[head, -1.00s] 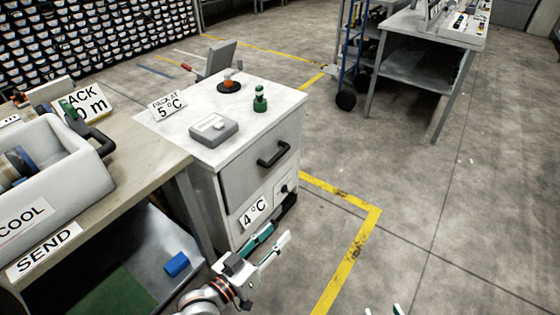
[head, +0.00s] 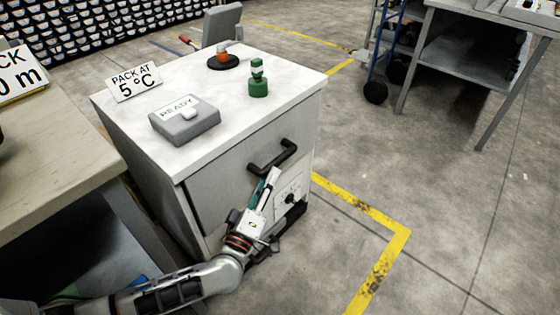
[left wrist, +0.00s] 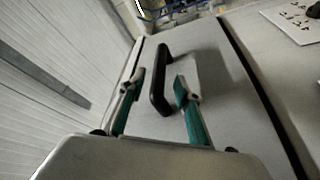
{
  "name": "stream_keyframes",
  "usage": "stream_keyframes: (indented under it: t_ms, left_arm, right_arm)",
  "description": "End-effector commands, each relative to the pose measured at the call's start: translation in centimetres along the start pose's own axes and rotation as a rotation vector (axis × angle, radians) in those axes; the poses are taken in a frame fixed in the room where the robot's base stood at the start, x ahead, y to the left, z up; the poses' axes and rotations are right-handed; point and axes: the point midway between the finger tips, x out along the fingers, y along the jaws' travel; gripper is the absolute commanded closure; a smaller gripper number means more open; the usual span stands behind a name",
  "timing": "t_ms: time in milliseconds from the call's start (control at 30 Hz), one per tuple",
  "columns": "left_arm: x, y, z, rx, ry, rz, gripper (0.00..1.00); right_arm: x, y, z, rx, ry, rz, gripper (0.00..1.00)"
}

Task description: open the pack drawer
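The drawer (head: 225,180) is the grey front of a white cabinet and looks shut, flush with the cabinet. Its black bar handle (head: 272,158) is near its top edge. My left gripper (head: 268,182) is just below the handle in the head view, pointing up at it. In the left wrist view the green-padded fingers (left wrist: 160,92) are apart, and the black handle (left wrist: 157,80) shows between them, lying along the fingers' direction. I cannot tell whether the fingers reach around it; no grip shows. My right gripper is not in view.
The cabinet top (head: 200,85) carries a grey READY box (head: 184,122), a green weight-like piece (head: 258,80), an orange piece (head: 222,55) and a 5 °C sign (head: 133,83). A dial panel (head: 289,197) is below the drawer. A workbench (head: 50,160) is at left.

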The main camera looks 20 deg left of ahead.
Motion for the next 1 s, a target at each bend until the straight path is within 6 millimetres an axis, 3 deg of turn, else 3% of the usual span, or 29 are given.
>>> stream_keyframes:
  t_ms: [333, 767, 900, 1000]
  left_arm:
    - [5.0, -0.1, 0.1, 0.001, -0.002, -0.001, 0.67]
    - [6.1, 0.1, 0.0, 0.001, -0.001, 0.001, 0.67]
    - [6.1, 0.1, 0.0, 0.002, -0.001, 0.001, 1.0]
    - [6.1, 0.1, 0.0, 0.002, -0.001, 0.001, 1.0]
  right_arm:
    - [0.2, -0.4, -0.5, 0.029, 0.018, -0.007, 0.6]
    - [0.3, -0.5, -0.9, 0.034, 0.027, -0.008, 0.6]
    - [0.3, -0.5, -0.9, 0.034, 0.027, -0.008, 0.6]
    - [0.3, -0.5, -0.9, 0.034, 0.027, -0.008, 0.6]
